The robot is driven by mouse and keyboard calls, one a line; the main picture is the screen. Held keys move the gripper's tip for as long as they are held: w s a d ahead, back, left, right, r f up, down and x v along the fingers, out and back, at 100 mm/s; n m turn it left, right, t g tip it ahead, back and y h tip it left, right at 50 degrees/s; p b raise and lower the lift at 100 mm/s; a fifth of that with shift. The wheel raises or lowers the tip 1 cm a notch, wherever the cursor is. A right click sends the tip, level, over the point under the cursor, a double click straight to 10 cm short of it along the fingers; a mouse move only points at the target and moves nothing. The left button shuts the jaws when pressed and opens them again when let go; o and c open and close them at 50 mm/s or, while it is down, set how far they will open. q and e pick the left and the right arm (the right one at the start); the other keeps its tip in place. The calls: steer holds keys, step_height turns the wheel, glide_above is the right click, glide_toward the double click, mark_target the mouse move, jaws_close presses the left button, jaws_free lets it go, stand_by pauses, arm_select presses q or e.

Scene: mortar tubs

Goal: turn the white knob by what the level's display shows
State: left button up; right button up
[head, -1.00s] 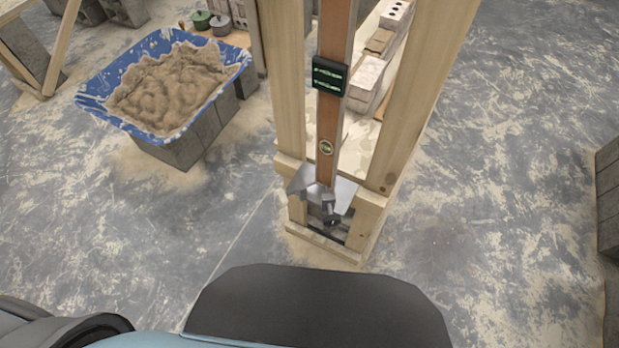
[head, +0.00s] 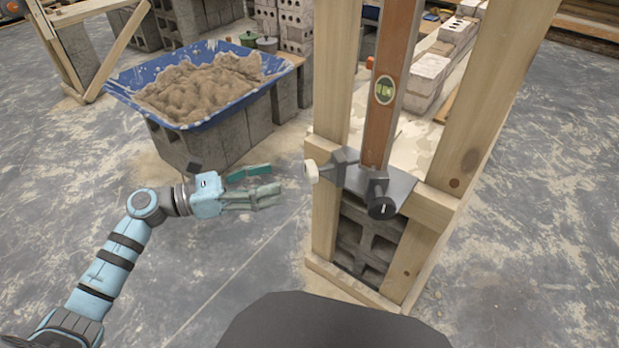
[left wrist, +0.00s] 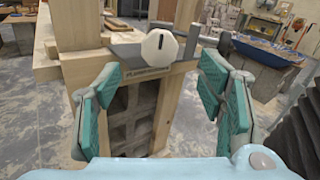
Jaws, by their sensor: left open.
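The white knob (head: 311,171) sticks out from the left side of a grey metal bracket (head: 400,188) on a wooden frame. In the left wrist view the knob (left wrist: 159,48) faces me, an angular white disc with a small dark mark near its top. The brown level (head: 381,138) stands upright on the bracket, with a round green vial. Its display is out of view above the picture. My left gripper (head: 274,180) is open and empty, left of the knob and apart from it. In the left wrist view the knob shows between and beyond the fingers. My right gripper is not in view.
A black-ended clamp part (head: 381,208) juts from the bracket's front. Wooden posts (head: 330,95) flank the level, with hollow blocks (head: 368,245) below. A blue tub (head: 205,122) of mortar stands on blocks at the left. The floor between is clear.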

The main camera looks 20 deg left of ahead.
mark_target(306, 172)
arm_select(q)
steer(key=x, duration=0.8)
steer(key=shift+w+d+b, duration=0.1)
steer(key=shift+d+b, duration=0.1)
steer(key=shift+b, duration=0.1)
steer(key=shift+w+d, duration=0.35)
steer(key=shift+d, duration=0.15)
steer(key=c, duration=1.1)
steer(key=shift+c, duration=0.4)
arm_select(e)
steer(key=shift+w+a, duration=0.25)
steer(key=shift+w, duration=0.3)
